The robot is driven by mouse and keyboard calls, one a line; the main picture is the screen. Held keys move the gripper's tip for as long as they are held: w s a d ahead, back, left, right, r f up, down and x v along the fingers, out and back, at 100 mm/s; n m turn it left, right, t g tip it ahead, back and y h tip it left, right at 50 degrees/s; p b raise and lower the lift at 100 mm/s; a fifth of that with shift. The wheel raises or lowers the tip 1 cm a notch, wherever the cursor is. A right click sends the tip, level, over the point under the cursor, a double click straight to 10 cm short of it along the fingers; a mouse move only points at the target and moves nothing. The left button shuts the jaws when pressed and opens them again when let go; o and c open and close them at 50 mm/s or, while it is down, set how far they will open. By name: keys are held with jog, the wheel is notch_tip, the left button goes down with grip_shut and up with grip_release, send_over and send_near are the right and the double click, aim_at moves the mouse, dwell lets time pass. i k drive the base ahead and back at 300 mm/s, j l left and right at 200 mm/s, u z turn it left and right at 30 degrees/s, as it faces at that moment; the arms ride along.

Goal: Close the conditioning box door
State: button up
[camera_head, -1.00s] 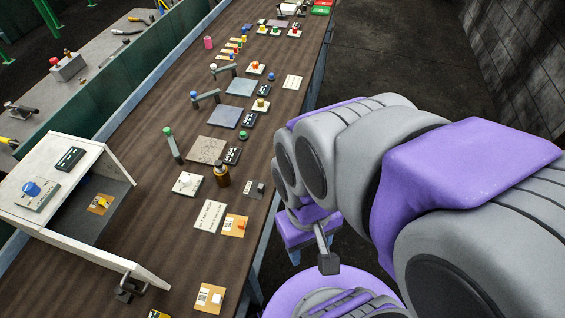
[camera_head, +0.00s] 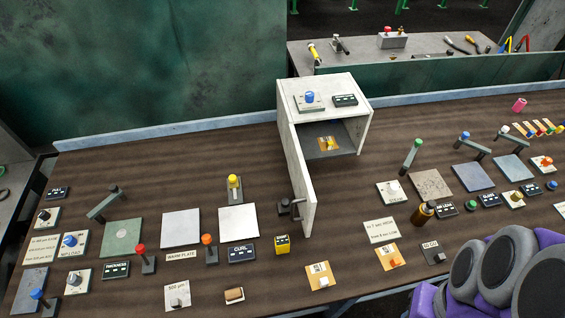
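The conditioning box (camera_head: 363,117) is a white-grey box toward the back of the brown bench, with its front open. Its door (camera_head: 303,178) stands wide open, hinged at the box's left front edge and reaching toward me. A dark handle (camera_head: 290,207) sticks out from the door's left face near its free end. A yellow-orange card or packet lies inside on the box floor. A blue knob (camera_head: 309,97) and a dark display (camera_head: 345,100) are on the box top. Only grey and purple links of my arm show at the bottom right; my gripper is out of view.
A yellow block (camera_head: 282,244) and an orange card (camera_head: 320,275) lie near the door's free end. A brown bottle (camera_head: 423,214) and a green-topped post (camera_head: 411,156) stand right of the box. Bench between door and bottle is mostly clear.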

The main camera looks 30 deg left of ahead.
aim_at(305, 199)
jog(key=u, duration=1.25)
jog(key=k+u, duration=0.15)
jog(key=u, duration=0.2)
jog(key=k+j+u, duration=0.1)
jog(key=u, duration=0.3)
jog(key=k+j+u, duration=0.1)
jog(key=u, duration=0.25)
jog(key=k+j, duration=0.05)
jog(key=k, duration=0.05)
